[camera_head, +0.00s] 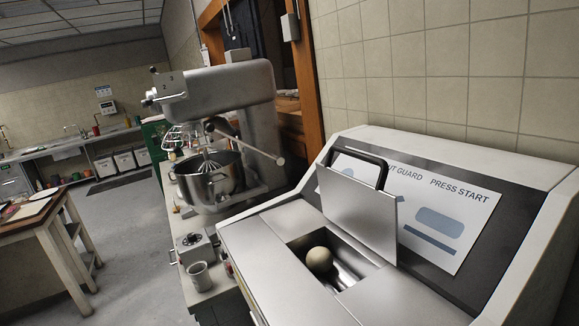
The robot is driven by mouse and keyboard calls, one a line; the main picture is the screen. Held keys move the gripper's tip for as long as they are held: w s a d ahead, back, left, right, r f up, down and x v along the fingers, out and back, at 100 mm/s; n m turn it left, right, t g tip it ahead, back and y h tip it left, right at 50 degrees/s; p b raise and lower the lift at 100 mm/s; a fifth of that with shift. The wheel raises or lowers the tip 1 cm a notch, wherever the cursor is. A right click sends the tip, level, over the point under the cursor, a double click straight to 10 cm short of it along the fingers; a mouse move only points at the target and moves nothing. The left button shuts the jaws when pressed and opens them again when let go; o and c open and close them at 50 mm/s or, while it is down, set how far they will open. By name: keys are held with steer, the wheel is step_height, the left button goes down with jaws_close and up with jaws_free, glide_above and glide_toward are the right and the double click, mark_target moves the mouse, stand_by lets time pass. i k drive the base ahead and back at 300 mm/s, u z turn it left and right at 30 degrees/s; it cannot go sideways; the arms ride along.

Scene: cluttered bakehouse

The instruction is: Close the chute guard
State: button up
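The chute guard (358,213) is a flat grey metal flap with a black handle (362,161) along its top. It stands raised and tilted on the machine (268,262), so the chute (345,268) below it is open. A pale round ball of dough (319,259) sits in the chute. Behind the guard, a sign panel (450,203) shows partly covered text, with "GUARD" and "PRESS START" readable. My gripper is not in the picture.
A stand mixer (225,85) with a steel bowl (207,182) stands left of the machine. A grey cup (199,274) and a small dial box (195,247) are on the counter in front of it. A wooden table (45,240) stands at far left; the floor between is clear.

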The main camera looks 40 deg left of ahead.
mark_target(369, 214)
steer(key=u, duration=1.6)
steer(key=i, duration=0.6)
steer(key=z, duration=1.3)
steer(key=i, duration=0.45)
steer(key=u, duration=0.15)
